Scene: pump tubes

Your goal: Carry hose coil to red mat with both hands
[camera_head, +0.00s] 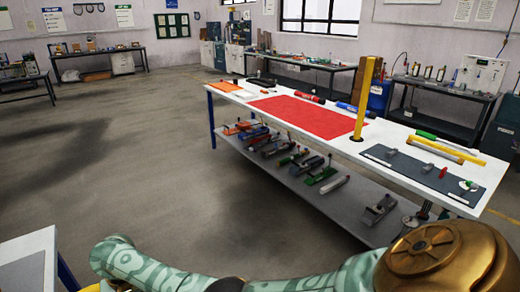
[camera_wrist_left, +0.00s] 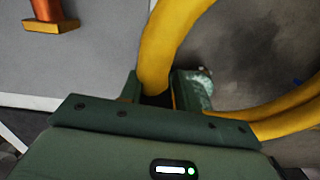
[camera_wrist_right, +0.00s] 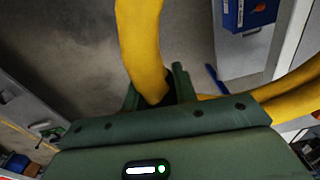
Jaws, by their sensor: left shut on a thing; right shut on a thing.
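The yellow hose coil (camera_wrist_left: 168,45) shows as thick curved tubing in the left wrist view, and my left gripper (camera_wrist_left: 158,88) is shut on it. In the right wrist view the same yellow hose (camera_wrist_right: 141,40) passes between the fingers of my right gripper (camera_wrist_right: 157,88), which is shut on it. Both views show grey floor beyond the hose. The red mat (camera_head: 295,116) lies flat and bare on a long white table ahead in the head view. Both grippers are outside the head view, and the coil's full shape cannot be seen.
On the white table (camera_head: 340,145), a tall yellow post (camera_head: 364,98) stands at the mat's right corner. A red tool (camera_head: 310,97) and blue tool (camera_head: 355,109) lie behind the mat, a dark tray (camera_head: 425,172) to its right. Open floor (camera_head: 150,165) lies left; another table (camera_head: 30,262) is at lower left.

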